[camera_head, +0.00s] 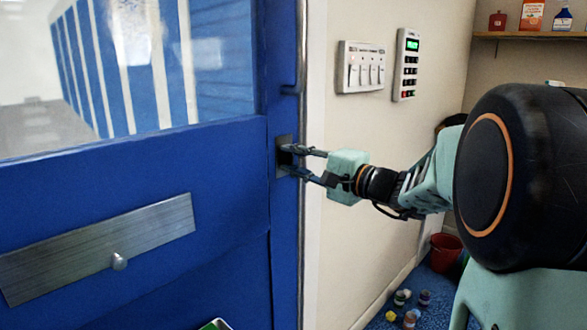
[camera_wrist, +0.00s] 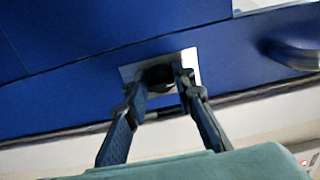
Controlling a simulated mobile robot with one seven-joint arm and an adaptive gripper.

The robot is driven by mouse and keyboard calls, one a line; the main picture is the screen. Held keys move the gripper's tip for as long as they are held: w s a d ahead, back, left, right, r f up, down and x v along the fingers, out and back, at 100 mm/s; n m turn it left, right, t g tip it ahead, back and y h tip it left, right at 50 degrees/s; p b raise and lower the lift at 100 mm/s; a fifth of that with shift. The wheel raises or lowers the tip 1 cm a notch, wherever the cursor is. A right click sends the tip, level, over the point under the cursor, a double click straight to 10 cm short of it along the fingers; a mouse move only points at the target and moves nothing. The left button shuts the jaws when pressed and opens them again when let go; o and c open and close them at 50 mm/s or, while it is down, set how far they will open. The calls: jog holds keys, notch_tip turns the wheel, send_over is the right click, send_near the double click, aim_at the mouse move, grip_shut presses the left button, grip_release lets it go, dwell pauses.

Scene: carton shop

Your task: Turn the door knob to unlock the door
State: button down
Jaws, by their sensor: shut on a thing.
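The blue door (camera_head: 150,185) fills the left of the head view and looks closed in its frame. A dark door knob sits on a metal plate (camera_head: 284,156) near the door's right edge; it also shows as a dark round knob (camera_wrist: 158,77) in the wrist view. My gripper (camera_head: 290,160) reaches it from the right, its fingers on either side of the knob and shut on it. In the wrist view, the fingertips (camera_wrist: 158,80) partly hide the knob. I cannot tell how far the knob is turned.
A metal pull handle (camera_head: 299,60) rises above the knob; its curved end (camera_wrist: 295,55) shows in the wrist view. A switch panel (camera_head: 361,67) and a keypad (camera_head: 407,65) are on the wall. A red bucket (camera_head: 445,252) and several small jars (camera_head: 410,318) stand on the floor.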

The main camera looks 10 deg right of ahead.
dwell(0.4)
jog(key=c, duration=1.7)
grip_release()
jog(key=shift+o, duration=0.2)
jog(key=shift+s+d, duration=0.1)
jog(key=v, duration=1.1)
jog(key=shift+s+d, duration=0.2)
jog(key=shift+s, duration=0.15)
